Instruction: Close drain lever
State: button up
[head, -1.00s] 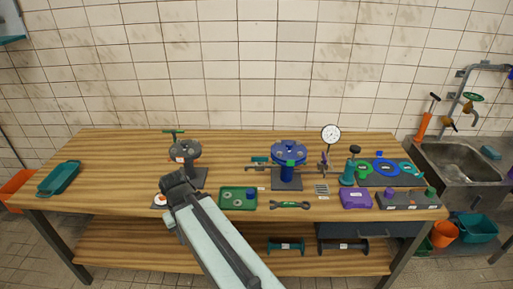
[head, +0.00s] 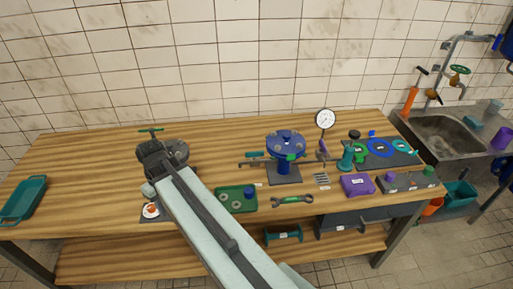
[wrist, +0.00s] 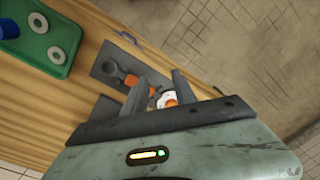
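My gripper (head: 150,170) is over the left part of the workbench, in front of the dark grey valve body with the green handle (head: 151,130). In the wrist view the two fingers (wrist: 160,88) are apart with nothing held between them. Beyond them is a dark plate (wrist: 104,68) with a dark ring-ended part with orange pieces (wrist: 128,80) and a white and orange round part (wrist: 168,99). In the head view the round part (head: 151,210) shows near the bench front. I cannot tell which part is the drain lever; the fingers partly hide this fixture.
A green tray (head: 222,204) with washers is right of my arm. The blue vessel (head: 286,145) with side handles and a gauge (head: 325,119) stand farther right. A purple box (head: 357,185) is near the front edge. A teal tray (head: 22,200) lies far left.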

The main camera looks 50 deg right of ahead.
jog(key=w+d+r+n+y+p, duration=0.1)
jog(key=d+r+n, duration=0.1)
jog(key=d, duration=0.7)
jog(key=w+d+r+n+y+p, duration=0.1)
jog(key=d+r+p, duration=0.1)
jog(key=d, duration=0.7)
jog(key=n+t+y+p, duration=0.1)
jog(key=n+t+p, duration=0.2)
jog(key=n, duration=0.2)
send_near(255, 155)
jog(key=b+x, duration=0.7)
jog(key=shift+w+d+f, duration=0.1)
jog(key=shift+w+f, duration=0.05)
jog(key=shift+w, duration=0.1)
jog(key=shift+w+f, duration=0.2)
jog(key=shift+f, duration=0.05)
jog(key=shift+r, duration=0.1)
